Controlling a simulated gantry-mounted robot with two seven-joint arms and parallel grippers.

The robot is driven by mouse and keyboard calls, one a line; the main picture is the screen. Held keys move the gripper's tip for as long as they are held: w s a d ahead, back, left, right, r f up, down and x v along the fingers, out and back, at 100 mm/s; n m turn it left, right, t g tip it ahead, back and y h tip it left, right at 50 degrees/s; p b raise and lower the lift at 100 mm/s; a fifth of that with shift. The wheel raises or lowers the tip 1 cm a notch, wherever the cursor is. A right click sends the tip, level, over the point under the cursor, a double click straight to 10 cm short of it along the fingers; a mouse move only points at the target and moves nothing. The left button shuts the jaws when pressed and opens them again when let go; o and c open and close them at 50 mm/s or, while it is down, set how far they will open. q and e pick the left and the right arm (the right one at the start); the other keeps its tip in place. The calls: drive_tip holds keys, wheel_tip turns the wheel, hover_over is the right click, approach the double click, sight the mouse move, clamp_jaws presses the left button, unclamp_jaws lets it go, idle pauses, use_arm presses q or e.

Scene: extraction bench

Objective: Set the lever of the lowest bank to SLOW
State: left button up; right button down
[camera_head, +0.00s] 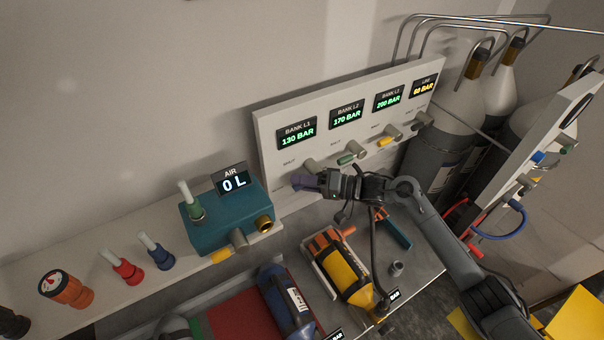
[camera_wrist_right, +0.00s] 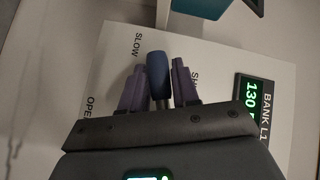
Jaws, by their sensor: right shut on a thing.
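The panel (camera_head: 262,135) shows BANK L1 at 130 BAR (camera_head: 297,132), the lowest bank reading, with BANK L2 at 170 BAR (camera_head: 346,114) to its right. My right gripper (camera_head: 302,182) is at the lower left of the panel, below the L1 screen. In the right wrist view its purple fingers stand on both sides of the blue lever (camera_wrist_right: 158,74) and are shut on it. SLOW (camera_wrist_right: 138,44) is printed beside the lever's end, with SHUT partly hidden and OPEN lower left. The lever's exact setting is unclear. My left gripper is out of view.
The green lever (camera_head: 346,158) and yellow lever (camera_head: 388,141) are right of my gripper. The teal AIR box (camera_head: 225,215) stands close to its left. A yellow cylinder (camera_head: 350,275) lies below on the bench, and large gas cylinders (camera_head: 440,130) stand right.

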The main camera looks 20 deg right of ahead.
drive_tip(key=shift+d+f+n+g+h+p, duration=0.15)
drive_tip(key=shift+n+g+h+p, duration=0.15)
drive_tip(key=shift+n+h+p, duration=0.4)
drive_tip(key=shift+f+p, duration=0.2)
drive_tip(key=shift+p, duration=0.2)
drive_tip(key=shift+f, duration=0.1)
drive_tip(key=c, duration=0.9)
unclamp_jaws()
